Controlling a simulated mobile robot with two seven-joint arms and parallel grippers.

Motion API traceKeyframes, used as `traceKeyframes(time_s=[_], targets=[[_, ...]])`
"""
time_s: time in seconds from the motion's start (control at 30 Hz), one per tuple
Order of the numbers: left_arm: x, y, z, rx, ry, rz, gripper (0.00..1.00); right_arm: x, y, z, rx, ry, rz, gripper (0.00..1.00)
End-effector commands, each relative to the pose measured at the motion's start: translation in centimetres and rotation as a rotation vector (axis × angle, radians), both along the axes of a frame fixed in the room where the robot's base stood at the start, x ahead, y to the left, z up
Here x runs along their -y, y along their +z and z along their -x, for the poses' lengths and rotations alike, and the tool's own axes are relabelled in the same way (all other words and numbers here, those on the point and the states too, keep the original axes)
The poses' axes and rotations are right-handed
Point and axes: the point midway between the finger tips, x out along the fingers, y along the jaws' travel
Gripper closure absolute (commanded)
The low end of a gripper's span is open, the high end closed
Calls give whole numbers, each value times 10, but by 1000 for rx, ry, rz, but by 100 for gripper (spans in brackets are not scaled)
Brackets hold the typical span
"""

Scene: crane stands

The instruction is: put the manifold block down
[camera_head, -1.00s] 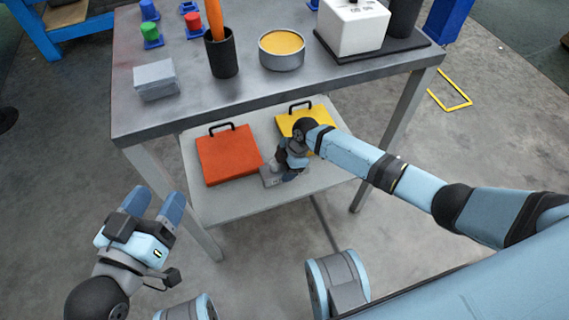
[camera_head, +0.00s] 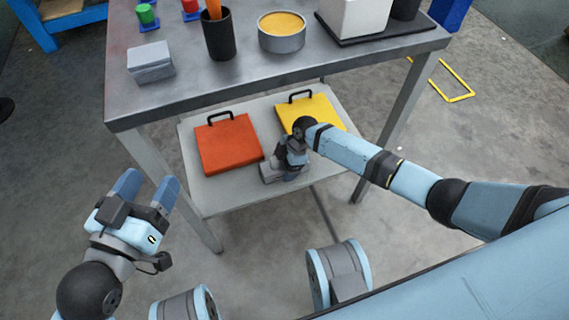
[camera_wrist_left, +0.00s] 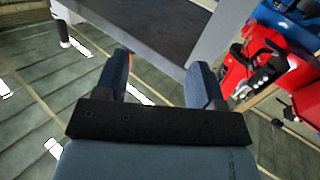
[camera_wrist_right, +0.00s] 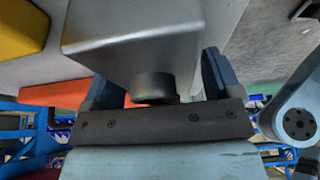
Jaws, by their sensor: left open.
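In the right wrist view the block (camera_wrist_right: 130,35) fills the top middle, with a round stub facing the camera. My right gripper (camera_head: 283,170) reaches in from the right, with its fingers on either side of the block, and looks shut on it. Whether the block's underside touches the shelf cannot be told. My left gripper (camera_head: 147,188) is open and empty, left of the table's front leg; its spread fingers show in the left wrist view (camera_wrist_left: 160,80).
An orange case (camera_head: 229,147) and a yellow case (camera_head: 310,113) lie on the lower shelf. The tabletop (camera_head: 200,88) above holds a grey block (camera_head: 150,63), a dark cup (camera_head: 218,38) and a round tin (camera_head: 282,35). The shelf's front right part looks clear.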

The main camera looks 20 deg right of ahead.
Motion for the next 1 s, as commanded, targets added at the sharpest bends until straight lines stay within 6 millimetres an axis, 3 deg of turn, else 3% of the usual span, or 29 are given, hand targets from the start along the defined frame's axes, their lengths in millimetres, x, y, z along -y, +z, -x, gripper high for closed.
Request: traceKeyframes(time_s=[0.27, 0.53, 0.7, 1.0], targets=[[1, 3, -1, -7, -1, 4, 37, 1, 7, 0, 0, 0, 0, 16], [5, 10, 9, -89, 10, 75, 37, 21, 56, -1, 2, -1, 0, 16], [4, 30, 9, -34, 26, 111, 37, 34, 87, -1, 0, 1, 0, 16], [3, 46, 8, 24, 41, 139, 37, 45, 113, -1, -1, 0, 0, 16]])
